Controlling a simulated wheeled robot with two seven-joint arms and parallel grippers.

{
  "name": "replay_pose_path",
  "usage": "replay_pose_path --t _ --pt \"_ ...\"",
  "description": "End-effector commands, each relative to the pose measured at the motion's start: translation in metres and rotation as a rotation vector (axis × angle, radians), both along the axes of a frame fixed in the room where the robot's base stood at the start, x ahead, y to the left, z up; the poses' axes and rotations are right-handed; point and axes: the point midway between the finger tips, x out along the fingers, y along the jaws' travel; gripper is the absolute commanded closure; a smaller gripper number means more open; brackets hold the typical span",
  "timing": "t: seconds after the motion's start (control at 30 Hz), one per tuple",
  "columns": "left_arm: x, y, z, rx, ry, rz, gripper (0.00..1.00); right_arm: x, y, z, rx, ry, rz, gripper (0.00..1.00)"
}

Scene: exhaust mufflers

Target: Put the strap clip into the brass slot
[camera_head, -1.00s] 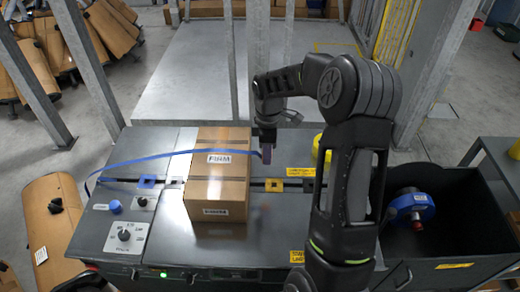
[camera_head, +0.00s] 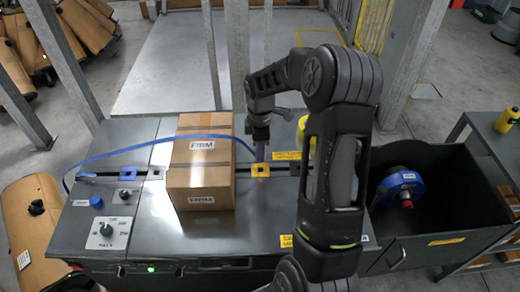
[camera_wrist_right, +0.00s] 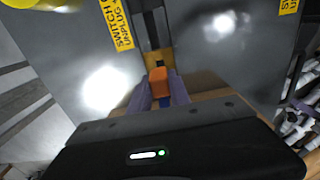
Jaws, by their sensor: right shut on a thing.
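My right gripper (camera_head: 260,153) points down just above the brass slot (camera_head: 260,170), to the right of the cardboard box. In the right wrist view, the purple fingers (camera_wrist_right: 160,98) are shut on the orange strap clip (camera_wrist_right: 159,82). The clip's tip overlaps the near part of the brass slot (camera_wrist_right: 157,58) in that view; I cannot tell whether they touch. The blue strap (camera_head: 150,143) arcs from the left of the machine over the box to my right gripper. My left gripper is not in view.
The cardboard box (camera_head: 200,180) stands on the grey machine top (camera_head: 250,215). A control panel (camera_head: 108,233) is at the left. A blue reel (camera_head: 402,184) sits in the black bin at the right.

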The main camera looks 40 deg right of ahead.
Motion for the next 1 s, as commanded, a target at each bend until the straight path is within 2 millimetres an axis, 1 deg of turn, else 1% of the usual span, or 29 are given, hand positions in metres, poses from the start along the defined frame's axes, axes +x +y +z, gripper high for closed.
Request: replay_pose_path --t 0.27,0.5,0.7,1.0 --pt "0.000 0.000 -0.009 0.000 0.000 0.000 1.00 0.000 0.000 -0.012 0.001 0.001 0.000 1.00" --pt "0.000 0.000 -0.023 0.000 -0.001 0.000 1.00 0.000 0.000 -0.032 0.000 0.000 0.000 1.00" --pt "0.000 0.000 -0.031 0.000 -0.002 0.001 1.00 0.000 0.000 -0.044 0.000 0.000 0.000 1.00" --pt "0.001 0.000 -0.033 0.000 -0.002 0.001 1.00 0.000 0.000 -0.048 0.000 0.000 0.000 1.00"
